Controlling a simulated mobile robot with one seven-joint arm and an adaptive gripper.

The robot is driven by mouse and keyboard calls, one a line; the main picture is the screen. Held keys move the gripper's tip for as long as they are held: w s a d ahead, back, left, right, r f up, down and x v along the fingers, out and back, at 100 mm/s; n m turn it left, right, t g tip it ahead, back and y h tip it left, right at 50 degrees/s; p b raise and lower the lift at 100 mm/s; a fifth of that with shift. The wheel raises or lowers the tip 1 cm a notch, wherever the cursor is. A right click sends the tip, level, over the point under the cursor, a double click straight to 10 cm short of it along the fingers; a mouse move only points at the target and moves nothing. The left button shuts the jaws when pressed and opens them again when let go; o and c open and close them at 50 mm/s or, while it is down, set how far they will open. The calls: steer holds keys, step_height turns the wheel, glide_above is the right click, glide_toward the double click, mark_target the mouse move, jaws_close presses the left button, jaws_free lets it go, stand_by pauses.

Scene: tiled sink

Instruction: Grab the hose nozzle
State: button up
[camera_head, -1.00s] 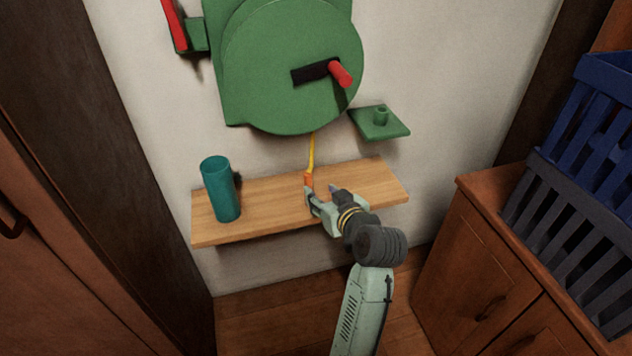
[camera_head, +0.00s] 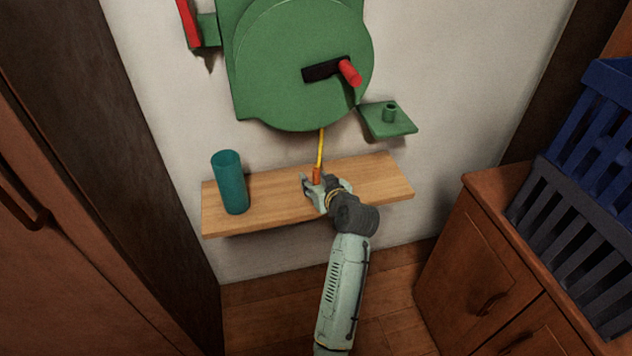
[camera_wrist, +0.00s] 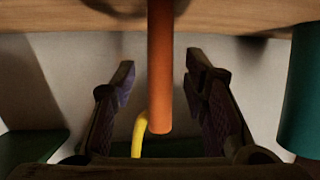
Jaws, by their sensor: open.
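The orange hose nozzle (camera_head: 317,176) hangs at the end of the yellow hose (camera_head: 321,150), in front of the wooden shelf. In the wrist view the nozzle (camera_wrist: 160,75) stands upright between the two fingers, with visible room on both sides. The yellow hose (camera_wrist: 139,133) bends beside its end. My gripper (camera_head: 315,184) is open around the nozzle in the head view; the wrist view shows my gripper (camera_wrist: 160,85) with both dark finger pads apart. The nozzle's lower part is hidden by my gripper in the head view.
The green hose reel (camera_head: 300,65) with a red-handled crank is on the wall above. A teal cup (camera_head: 230,182) stands on the shelf (camera_head: 270,190) to the left. A green bracket (camera_head: 388,122) sticks out at right. Cabinets and a blue basket (camera_head: 595,110) flank the space.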

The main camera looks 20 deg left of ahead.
jaws_close()
stand_by(0.5)
